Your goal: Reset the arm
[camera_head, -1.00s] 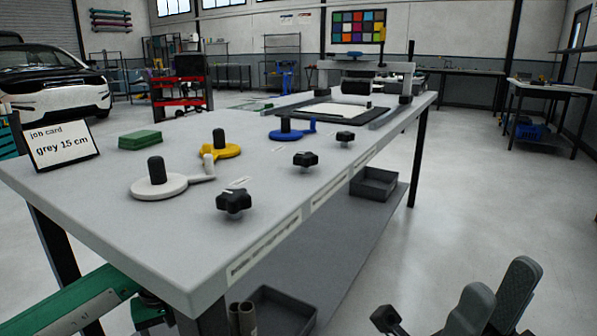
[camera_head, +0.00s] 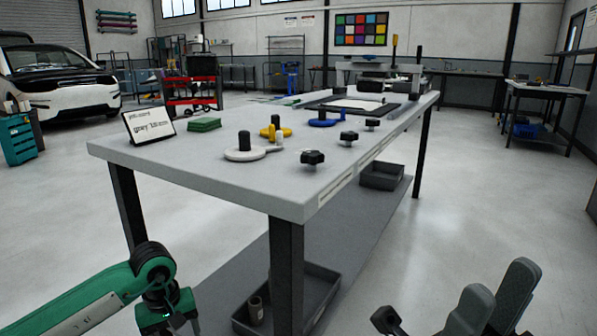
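My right gripper (camera_head: 494,296) shows at the lower right, with grey finger pieces standing apart and nothing seen between them. It is over open floor, clear of the table. My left arm is green and comes in from the lower left. The grey table (camera_head: 230,188) stands ahead, apart from both grippers.
On the table are a job card (camera_head: 149,126) reading "grey 15 cm", a green block (camera_head: 204,125), white (camera_head: 245,154), yellow (camera_head: 286,133) and blue (camera_head: 323,122) handled discs, and black knobs (camera_head: 313,158). A lower shelf holds dark trays (camera_head: 382,176). Floor at right is clear.

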